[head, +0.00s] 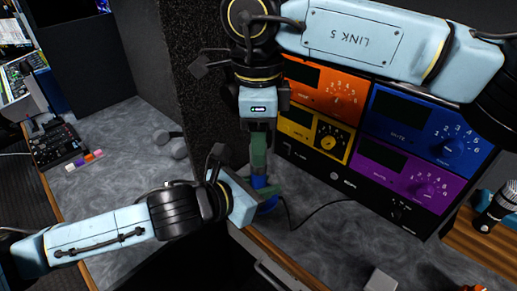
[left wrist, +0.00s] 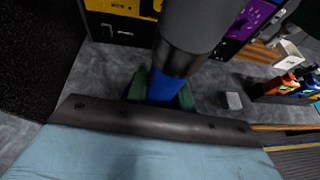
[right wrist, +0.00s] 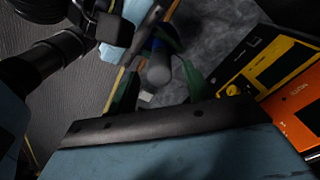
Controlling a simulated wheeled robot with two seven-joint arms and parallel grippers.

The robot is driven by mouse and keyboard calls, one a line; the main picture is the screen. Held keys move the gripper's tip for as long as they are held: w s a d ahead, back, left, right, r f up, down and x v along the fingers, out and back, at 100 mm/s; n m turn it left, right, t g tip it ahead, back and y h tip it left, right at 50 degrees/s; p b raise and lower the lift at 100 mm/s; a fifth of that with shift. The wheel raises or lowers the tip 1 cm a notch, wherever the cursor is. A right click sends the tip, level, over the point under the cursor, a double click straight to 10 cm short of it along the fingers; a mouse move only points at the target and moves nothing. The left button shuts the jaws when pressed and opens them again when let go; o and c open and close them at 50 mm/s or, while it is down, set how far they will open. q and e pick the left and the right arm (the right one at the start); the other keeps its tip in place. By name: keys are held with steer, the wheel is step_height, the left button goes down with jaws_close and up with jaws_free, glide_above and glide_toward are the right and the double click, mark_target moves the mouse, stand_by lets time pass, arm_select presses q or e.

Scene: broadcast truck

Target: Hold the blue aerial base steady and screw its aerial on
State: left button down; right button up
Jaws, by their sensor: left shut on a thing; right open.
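The blue aerial base (head: 266,189) is on the grey counter, partly hidden by my grippers. It also shows in the left wrist view (left wrist: 164,88). My left gripper (left wrist: 163,92) is shut on the base, one green finger on each side. The dark grey aerial (left wrist: 188,35) stands above the base with a black collar at its lower end; I cannot tell how tightly they join. My right gripper (head: 259,158) points down from above and is open. In the right wrist view, the aerial's rounded end (right wrist: 158,70) lies between its spread green fingers, apparently untouched.
A rack with orange (head: 318,88), yellow (head: 312,130), blue (head: 430,128) and purple (head: 402,175) modules stands behind. A black cable (head: 310,213) runs on the counter. A microphone (head: 495,207) and a grey block (head: 381,281) are at right. A dark textured panel (head: 200,110) stands at left.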

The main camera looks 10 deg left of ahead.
steer(key=shift+r, duration=0.1)
steer(key=shift+c, duration=0.3)
steer(key=shift+r, duration=0.15)
steer(key=shift+c, duration=0.2)
step_height(320, 180, up, 3)
steer(key=shift+r, duration=0.15)
glide_above(259, 183)
steer(key=w, duration=0.1)
steer(key=shift+w+a+f, duration=0.1)
steer(key=shift+f, duration=1.95)
steer(key=shift+w+a+f, duration=0.1)
steer(key=shift+f, duration=1.95)
